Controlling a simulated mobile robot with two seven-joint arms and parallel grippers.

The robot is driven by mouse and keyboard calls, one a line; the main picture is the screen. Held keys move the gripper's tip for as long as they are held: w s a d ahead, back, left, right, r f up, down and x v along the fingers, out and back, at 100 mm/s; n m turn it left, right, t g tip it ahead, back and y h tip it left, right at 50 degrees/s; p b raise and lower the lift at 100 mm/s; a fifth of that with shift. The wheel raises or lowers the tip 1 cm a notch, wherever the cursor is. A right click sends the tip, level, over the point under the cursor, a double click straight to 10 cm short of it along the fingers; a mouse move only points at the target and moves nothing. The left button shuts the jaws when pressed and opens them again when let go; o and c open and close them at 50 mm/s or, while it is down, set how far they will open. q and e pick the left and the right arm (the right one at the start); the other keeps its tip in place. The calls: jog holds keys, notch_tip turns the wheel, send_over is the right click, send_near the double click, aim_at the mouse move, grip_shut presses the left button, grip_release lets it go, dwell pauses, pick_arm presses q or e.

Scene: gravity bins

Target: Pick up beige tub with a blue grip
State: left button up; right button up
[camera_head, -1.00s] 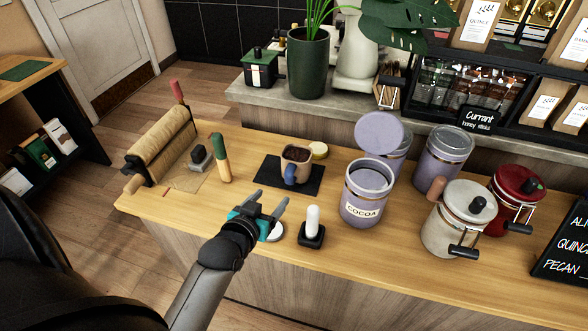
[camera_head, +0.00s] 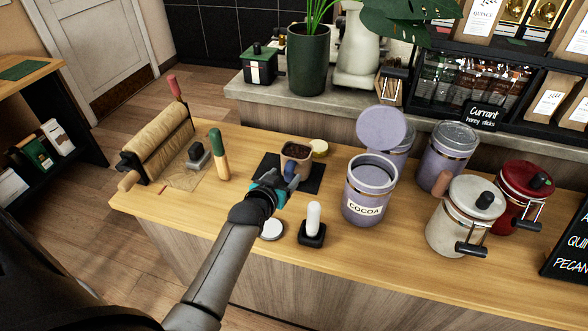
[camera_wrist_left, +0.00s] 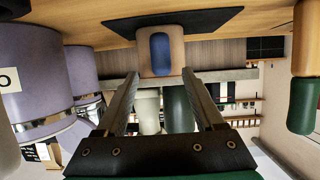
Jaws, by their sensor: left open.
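The beige tub with a blue grip (camera_head: 296,153) stands upright on a dark mat (camera_head: 315,174) and holds dark contents. Its blue grip (camera_head: 291,171) faces my side. My left gripper (camera_head: 279,178) is open and empty, just in front of the grip, and partly hides the mat. In the left wrist view, which is upside down, the tub (camera_wrist_left: 173,38) and its blue grip lie just beyond the open fingers (camera_wrist_left: 160,74), roughly centred between them. I see a small gap and no contact. My right gripper is not in view.
A purple cocoa canister (camera_head: 369,192) stands to the right of the tub. A green-handled tool (camera_head: 219,156) stands to the left. A yellowish lid (camera_head: 319,148) lies behind the tub.

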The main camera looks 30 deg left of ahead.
aim_at(287, 173)
pick_arm(q)
jog(key=shift+b+x, duration=0.65)
jog(key=shift+x, duration=1.3)
jog(key=shift+s+a+f, duration=0.1)
jog(key=shift+f, duration=0.1)
grip_shut()
